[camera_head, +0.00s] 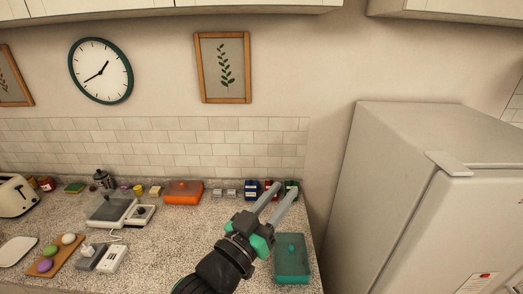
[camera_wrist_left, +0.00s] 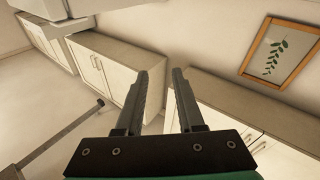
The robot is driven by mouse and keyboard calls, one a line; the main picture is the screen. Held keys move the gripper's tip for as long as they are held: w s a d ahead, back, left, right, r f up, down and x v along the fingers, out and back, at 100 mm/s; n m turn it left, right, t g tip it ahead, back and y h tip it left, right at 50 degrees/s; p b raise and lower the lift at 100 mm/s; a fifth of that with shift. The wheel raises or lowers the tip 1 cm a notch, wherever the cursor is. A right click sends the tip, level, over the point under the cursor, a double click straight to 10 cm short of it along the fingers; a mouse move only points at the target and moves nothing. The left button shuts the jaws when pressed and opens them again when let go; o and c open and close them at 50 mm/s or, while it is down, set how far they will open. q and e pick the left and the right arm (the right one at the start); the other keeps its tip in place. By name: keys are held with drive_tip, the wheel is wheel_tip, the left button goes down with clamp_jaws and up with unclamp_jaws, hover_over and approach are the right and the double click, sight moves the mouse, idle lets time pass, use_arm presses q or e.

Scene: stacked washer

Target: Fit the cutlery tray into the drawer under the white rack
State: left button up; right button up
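My left gripper (camera_head: 287,188) reaches up over the right part of the counter, fingers apart. In the left wrist view the left gripper (camera_wrist_left: 161,72) is open, with nothing between its fingers. I cannot make out a cutlery tray, a white rack or a drawer under one in either view. My right gripper is not in view.
A speckled counter (camera_head: 190,240) carries a teal box (camera_head: 291,262), an orange box (camera_head: 183,193), a board with colored eggs (camera_head: 58,256) and a toaster (camera_head: 14,195). A large pale fridge (camera_head: 390,180) stands at right. White cabinets (camera_wrist_left: 105,70) show in the wrist view.

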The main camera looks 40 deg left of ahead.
use_arm(q)
drive_tip(key=s+d+r+m+t+h, duration=0.1)
drive_tip(key=s+r, duration=0.3)
drive_tip(key=r, duration=0.4)
drive_tip(key=s+d+r+m+t+h, duration=0.1)
drive_tip(key=s+d+r+t, duration=0.2)
drive_tip(key=r, duration=0.5)
drive_tip(key=s+d+r+m+t+h, duration=0.1)
drive_tip(key=s+d+r+t+h, duration=0.1)
drive_tip(key=s+r, duration=0.3)
wheel_tip(320, 180, up, 4)
drive_tip(key=shift+s+d+f+t, duration=0.1)
drive_tip(key=shift+s+d+t, duration=0.2)
drive_tip(key=shift+t, duration=0.6)
drive_tip(key=shift+a, duration=0.1)
